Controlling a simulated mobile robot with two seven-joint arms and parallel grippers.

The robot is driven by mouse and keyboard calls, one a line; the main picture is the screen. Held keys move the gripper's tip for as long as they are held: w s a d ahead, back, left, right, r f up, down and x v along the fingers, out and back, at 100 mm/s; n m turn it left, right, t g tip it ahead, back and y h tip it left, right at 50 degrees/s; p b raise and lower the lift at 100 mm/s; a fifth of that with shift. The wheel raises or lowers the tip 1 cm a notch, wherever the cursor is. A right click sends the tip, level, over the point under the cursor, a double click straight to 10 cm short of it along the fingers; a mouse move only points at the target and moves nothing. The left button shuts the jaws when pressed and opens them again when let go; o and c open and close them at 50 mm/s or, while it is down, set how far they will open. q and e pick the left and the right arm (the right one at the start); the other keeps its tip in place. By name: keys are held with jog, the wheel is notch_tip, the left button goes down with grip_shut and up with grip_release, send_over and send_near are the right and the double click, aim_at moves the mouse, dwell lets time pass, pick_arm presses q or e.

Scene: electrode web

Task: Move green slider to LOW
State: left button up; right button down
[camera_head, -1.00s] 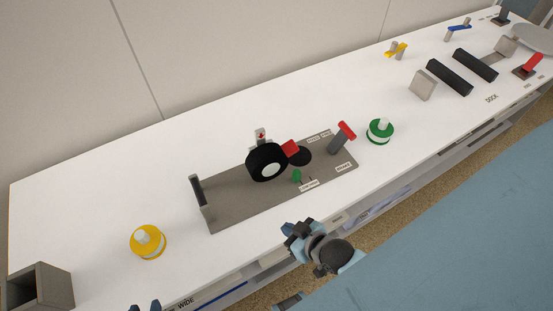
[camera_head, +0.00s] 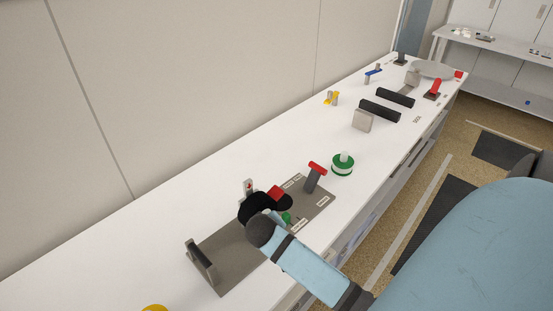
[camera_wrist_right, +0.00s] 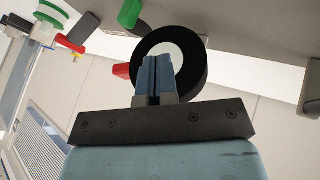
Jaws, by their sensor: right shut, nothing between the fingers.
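The green slider (camera_head: 287,217) is a small green knob on the grey plate (camera_head: 225,268), partly covered by my right arm in the head view. A green knob (camera_wrist_right: 130,13) also shows at the top of the right wrist view, left of and beyond my fingertips, apart from them. My right gripper (camera_wrist_right: 157,60) is shut and empty, its fingertips in front of a black roll with a white centre (camera_wrist_right: 186,56). Whether they touch the roll I cannot tell. In the head view my arm hides the fingers. My left gripper is out of view. The LOW marking cannot be read.
A red-topped lever (camera_head: 315,172) stands on the plate's right end, and a grey upright (camera_head: 200,262) at its left end. A green and white spool (camera_head: 343,164) sits right of the plate. Black bars (camera_head: 380,110) lie farther back. The white table behind the plate is clear.

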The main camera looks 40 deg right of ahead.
aim_at(285, 218)
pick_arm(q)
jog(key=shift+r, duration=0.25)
pick_arm(e)
jog(key=x, duration=0.8)
jog(key=shift+d+f, duration=0.15)
jog(key=shift+f, duration=0.05)
pick_arm(q)
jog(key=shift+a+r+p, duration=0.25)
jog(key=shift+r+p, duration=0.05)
jog(key=shift+p, duration=0.3)
pick_arm(e)
jog(key=d, duration=0.3)
jog(key=shift+w+d+f, duration=0.1)
jog(key=shift+w+f, duration=0.1)
jog(key=shift+f, duration=0.15)
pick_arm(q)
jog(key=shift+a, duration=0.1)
pick_arm(e)
jog(key=shift+d+f, duration=0.1)
jog(key=shift+d, duration=0.45)
